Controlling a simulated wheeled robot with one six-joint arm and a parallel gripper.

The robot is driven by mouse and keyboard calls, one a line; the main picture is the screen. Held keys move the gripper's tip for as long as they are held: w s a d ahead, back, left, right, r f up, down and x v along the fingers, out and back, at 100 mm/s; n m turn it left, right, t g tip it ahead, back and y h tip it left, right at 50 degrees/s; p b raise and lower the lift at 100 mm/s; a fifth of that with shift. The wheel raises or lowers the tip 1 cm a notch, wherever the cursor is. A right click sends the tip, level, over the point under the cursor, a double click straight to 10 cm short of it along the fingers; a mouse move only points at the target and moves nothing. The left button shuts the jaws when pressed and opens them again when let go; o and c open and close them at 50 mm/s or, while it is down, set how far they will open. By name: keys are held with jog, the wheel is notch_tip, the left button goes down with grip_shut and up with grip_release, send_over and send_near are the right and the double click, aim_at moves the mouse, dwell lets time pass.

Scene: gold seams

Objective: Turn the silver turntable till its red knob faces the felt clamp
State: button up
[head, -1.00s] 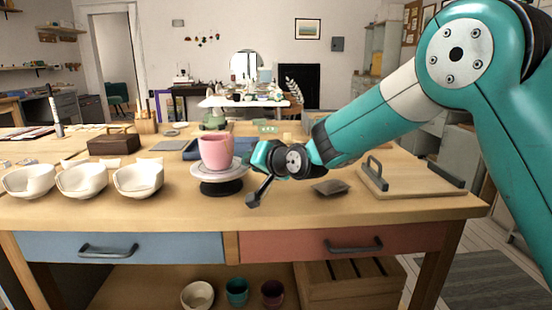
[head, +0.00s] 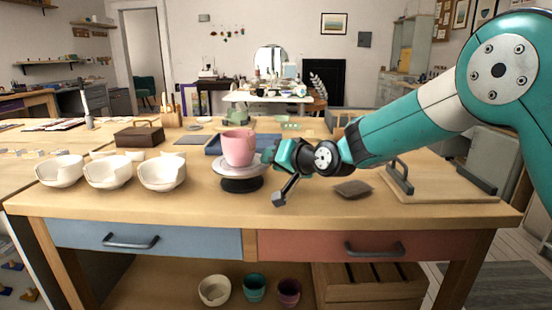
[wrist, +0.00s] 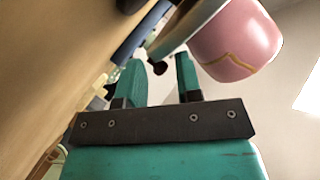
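The silver turntable (head: 222,168) stands on a dark foot on the workbench, with a pink cup (head: 238,148) on its disc. The disc's edge also shows in the wrist view (wrist: 182,26), beside the cup with its gold seam (wrist: 232,50). My gripper (head: 268,153) is at the disc's right edge in the head view. Its two teal fingers (wrist: 160,74) are apart in the wrist view. A small dark rounded thing shows just beyond the gap; I cannot tell what it is. I cannot make out the red knob or surely identify the felt clamp.
Several white broken bowls (head: 108,173) stand left of the turntable. A blue tray (head: 215,146) lies behind it, with a green object (head: 235,113) farther back. A dark pad (head: 353,189) and a board with dark handles (head: 440,182) lie to the right. The bench front is clear.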

jog(key=shift+o, duration=0.2)
jog(key=shift+a+f, duration=0.1)
jog(key=shift+f, duration=0.1)
jog(key=shift+s+r, duration=0.1)
jog(key=v, duration=1.7)
jog(key=shift+r+p, duration=0.2)
jog(key=shift+p, duration=0.15)
jog(key=shift+s, duration=0.1)
